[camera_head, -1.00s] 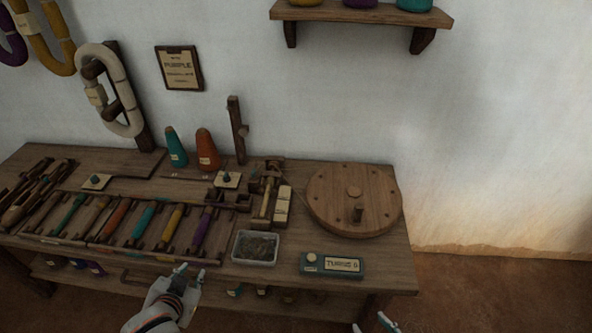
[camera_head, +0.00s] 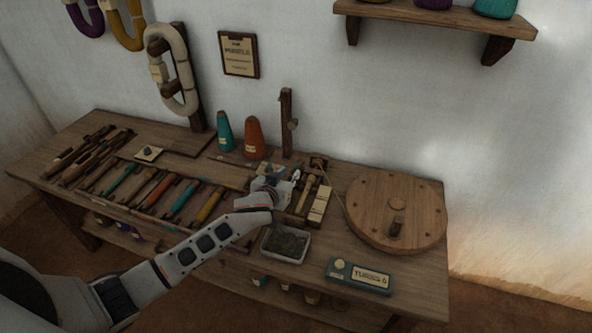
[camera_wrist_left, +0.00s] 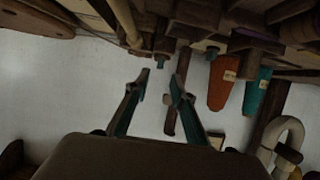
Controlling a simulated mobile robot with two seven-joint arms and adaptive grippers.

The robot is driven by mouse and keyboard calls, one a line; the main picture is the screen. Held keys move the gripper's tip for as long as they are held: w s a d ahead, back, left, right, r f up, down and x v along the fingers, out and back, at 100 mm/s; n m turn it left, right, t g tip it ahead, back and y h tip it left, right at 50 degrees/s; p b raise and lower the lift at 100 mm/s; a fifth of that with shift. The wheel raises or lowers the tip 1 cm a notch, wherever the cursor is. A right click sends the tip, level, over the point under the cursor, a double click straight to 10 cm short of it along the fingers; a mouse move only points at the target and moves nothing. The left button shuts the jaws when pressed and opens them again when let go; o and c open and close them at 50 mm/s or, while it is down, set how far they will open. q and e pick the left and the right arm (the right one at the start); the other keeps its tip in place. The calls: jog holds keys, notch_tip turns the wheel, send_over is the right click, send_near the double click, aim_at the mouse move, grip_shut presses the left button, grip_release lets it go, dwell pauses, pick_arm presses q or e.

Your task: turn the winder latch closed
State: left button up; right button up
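The winder (camera_head: 306,192), a small dark wooden frame with a pale spindle, stands on the bench left of the big round wooden wheel (camera_head: 422,205). My left gripper (camera_head: 296,176) is at the winder's left side and hides part of it. In the left wrist view its two fingers (camera_wrist_left: 160,76) are apart, with nothing clearly held between them. Dark wooden parts with small teal tips lie just beyond the fingertips. I cannot tell which piece is the latch, or whether it is turned. My right gripper is out of view.
A grey tray (camera_head: 286,244) and a teal counter box (camera_head: 358,275) lie in front. An orange cone (camera_head: 254,138), a teal cone (camera_head: 224,132) and an upright post (camera_head: 287,122) stand behind. Several coloured bobbins lie to the left, partly behind my arm.

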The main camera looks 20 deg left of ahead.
aim_at(295, 169)
pick_arm(q)
jog(key=b+x, duration=0.1)
jog(key=x, duration=0.5)
jog(key=shift+s+f, duration=0.1)
grip_shut()
